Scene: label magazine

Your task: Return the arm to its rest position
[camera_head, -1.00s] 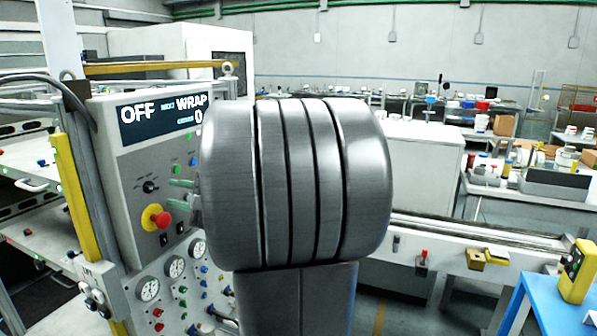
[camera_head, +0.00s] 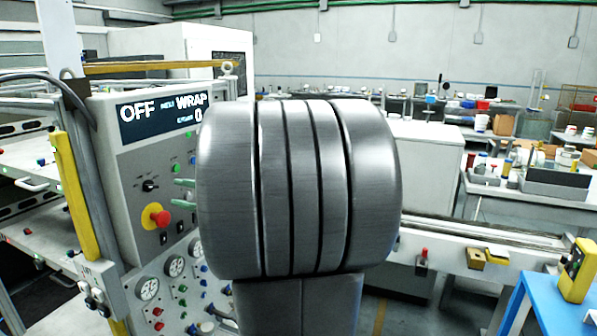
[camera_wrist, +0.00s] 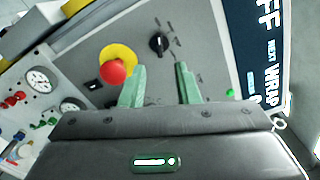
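My arm fills the middle of the head view and hides much of what lies behind it. My gripper (camera_wrist: 160,85) shows in the wrist view as two green fingers, apart, with nothing between them. In the head view only the green fingertips (camera_head: 183,193) show at the left edge of my arm, in front of the control panel (camera_head: 128,185). The panel's display reads OFF and WRAP with a 0. In the wrist view the red button on a yellow ring (camera_wrist: 114,68) appears left of the fingers. The black knob (camera_wrist: 158,43) appears beyond the gap between them.
Gauges (camera_head: 147,288) and small coloured knobs sit low on the panel. A yellow post (camera_head: 75,190) stands at its left. A conveyor rail (camera_head: 480,238) runs to the right behind my arm. A blue table (camera_head: 553,305) with a yellow device (camera_head: 577,272) is at lower right.

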